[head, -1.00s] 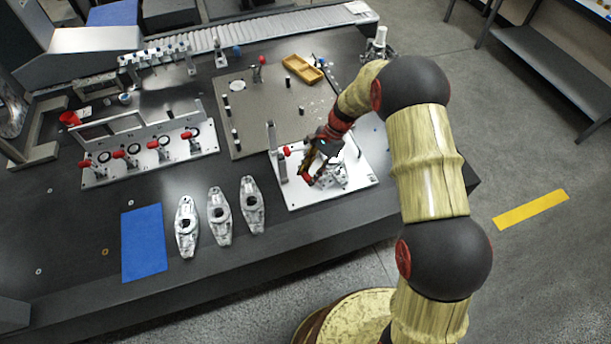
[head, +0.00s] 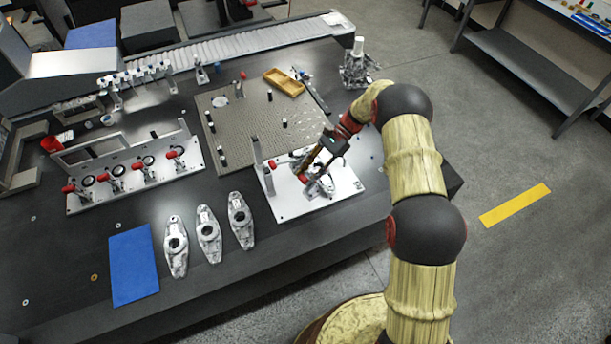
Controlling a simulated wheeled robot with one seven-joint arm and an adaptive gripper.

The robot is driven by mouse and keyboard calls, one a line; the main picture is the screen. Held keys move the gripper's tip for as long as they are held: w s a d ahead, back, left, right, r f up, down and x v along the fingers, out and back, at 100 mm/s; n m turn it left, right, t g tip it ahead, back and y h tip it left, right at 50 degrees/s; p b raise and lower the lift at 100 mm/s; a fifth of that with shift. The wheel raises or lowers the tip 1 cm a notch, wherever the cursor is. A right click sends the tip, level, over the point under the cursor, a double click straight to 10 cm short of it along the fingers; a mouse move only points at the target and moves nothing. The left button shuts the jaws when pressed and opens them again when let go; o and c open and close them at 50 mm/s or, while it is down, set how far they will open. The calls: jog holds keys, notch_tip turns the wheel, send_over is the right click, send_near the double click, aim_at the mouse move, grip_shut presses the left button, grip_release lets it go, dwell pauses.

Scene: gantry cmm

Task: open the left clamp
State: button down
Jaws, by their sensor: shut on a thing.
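A white fixture plate (head: 292,208) lies near the right end of the dark bench and carries red-handled clamps. One red handle (head: 272,164) lies near the plate's left side, beside an upright grey post (head: 257,150). A second red handle (head: 303,178) is at my fingertips, over metal clamp parts (head: 324,186). My gripper (head: 304,170) reaches down from the upper right and is shut, apparently on this second handle. The fingers hide much of the contact and part of the clamp. I cannot tell for certain which of the two is the left clamp.
A perforated plate (head: 240,135) with dark pegs and a yellow tray (head: 284,82) lie behind. Another fixture (head: 130,180) with several red clamps stands left. Grey castings (head: 208,235) and a blue mat (head: 133,265) lie in front. A metal part (head: 357,65) stands at the back right.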

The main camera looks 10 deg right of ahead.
jog(key=shift+w+d+f, duration=0.1)
jog(key=shift+d+f, duration=0.05)
jog(key=shift+d, duration=0.05)
jog(key=c, duration=1.5)
grip_release()
jog(key=shift+w, duration=0.1)
jog(key=shift+c, duration=0.2)
jog(key=shift+o, duration=1.1)
jog(key=v, duration=1.2)
